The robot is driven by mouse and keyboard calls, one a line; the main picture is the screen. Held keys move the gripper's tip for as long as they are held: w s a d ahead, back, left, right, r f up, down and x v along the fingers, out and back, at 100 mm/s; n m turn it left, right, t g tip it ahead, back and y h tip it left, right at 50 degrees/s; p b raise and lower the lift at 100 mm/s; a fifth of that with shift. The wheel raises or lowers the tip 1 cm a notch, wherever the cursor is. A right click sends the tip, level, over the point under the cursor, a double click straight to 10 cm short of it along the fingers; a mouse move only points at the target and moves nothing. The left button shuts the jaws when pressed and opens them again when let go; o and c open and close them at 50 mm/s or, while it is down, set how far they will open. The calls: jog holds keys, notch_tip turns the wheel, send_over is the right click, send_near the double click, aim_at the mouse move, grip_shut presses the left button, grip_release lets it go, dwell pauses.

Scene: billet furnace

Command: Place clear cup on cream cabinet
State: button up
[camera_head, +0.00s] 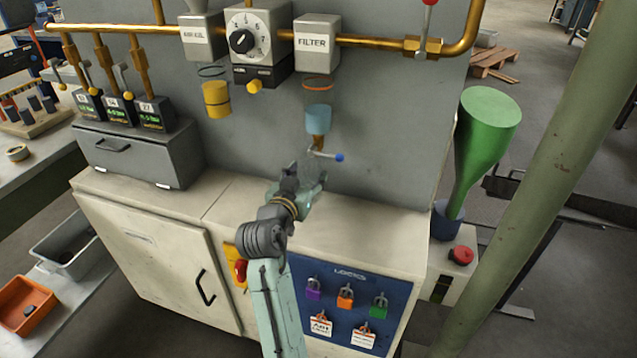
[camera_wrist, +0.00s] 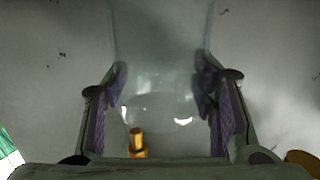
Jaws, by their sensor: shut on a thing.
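My gripper (camera_head: 304,188) is shut on the clear cup (camera_wrist: 160,112). In the wrist view the cup is a see-through shape with bright glints between the two purple-padded fingers (camera_wrist: 165,108). In the head view the cup is faint and mostly lost against the grey panel. The cream cabinet (camera_head: 365,238) has a pale flat top and a door with a black handle. My gripper is over the right part of its top, near the back panel. I cannot tell whether the cup touches the top.
A tap with a blue-ended lever (camera_head: 328,155) hangs under the filter bowl (camera_head: 318,119), close behind my gripper. A grey box (camera_head: 140,152) stands on the cabinet's left. A green funnel (camera_head: 484,125) is beyond its right end. The cabinet's front right top is clear.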

jog(key=shift+d, duration=1.25)
jog(key=shift+d+f, duration=0.1)
jog(key=shift+f, duration=0.1)
notch_tip(320, 180, down, 3)
jog(key=shift+f+p, duration=0.2)
jog(key=shift+p, duration=0.55)
